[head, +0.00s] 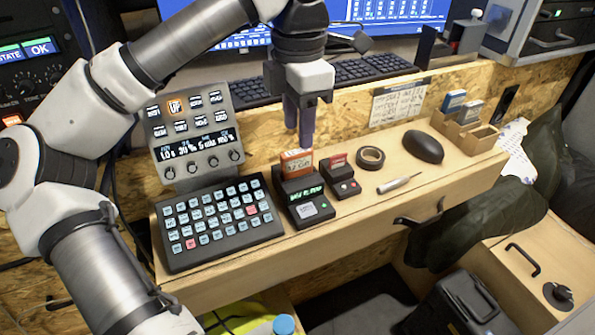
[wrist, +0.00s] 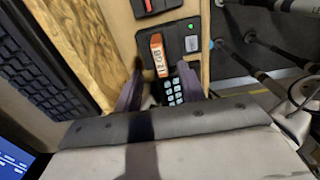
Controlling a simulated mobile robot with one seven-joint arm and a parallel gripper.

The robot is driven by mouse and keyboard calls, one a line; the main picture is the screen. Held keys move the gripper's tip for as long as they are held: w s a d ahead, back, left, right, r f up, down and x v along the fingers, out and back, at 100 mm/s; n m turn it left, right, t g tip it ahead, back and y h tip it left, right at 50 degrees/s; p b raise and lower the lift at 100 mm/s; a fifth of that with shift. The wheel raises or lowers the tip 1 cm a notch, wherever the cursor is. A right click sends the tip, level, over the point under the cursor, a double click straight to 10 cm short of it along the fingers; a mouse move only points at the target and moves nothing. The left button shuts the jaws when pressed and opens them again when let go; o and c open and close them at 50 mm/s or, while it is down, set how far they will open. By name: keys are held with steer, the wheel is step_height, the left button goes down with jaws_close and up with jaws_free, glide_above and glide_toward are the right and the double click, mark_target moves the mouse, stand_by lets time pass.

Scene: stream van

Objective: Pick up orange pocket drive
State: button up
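The orange pocket drive (head: 297,163) stands upright in a black dock (head: 304,204) with a green display, on the wooden desk. In the wrist view the drive (wrist: 157,52) shows just beyond and between my fingertips, with light lettering on its side. My gripper (head: 300,138) points down over the dock, its tips close above the drive's top. The wrist view shows my gripper (wrist: 160,70) with its fingers apart and nothing between them. Whether a finger touches the drive cannot be told.
A smaller dock with a red drive (head: 337,161) stands just right. A black tape roll (head: 370,158), a screwdriver (head: 398,184) and a mouse (head: 423,146) lie further right. A button panel (head: 217,224) is close on the left. A keyboard (head: 340,77) is behind.

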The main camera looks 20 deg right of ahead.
mark_target(297, 151)
steer(key=shift+a+f, duration=0.1)
steer(key=shift+f, duration=3.4)
jaws_close()
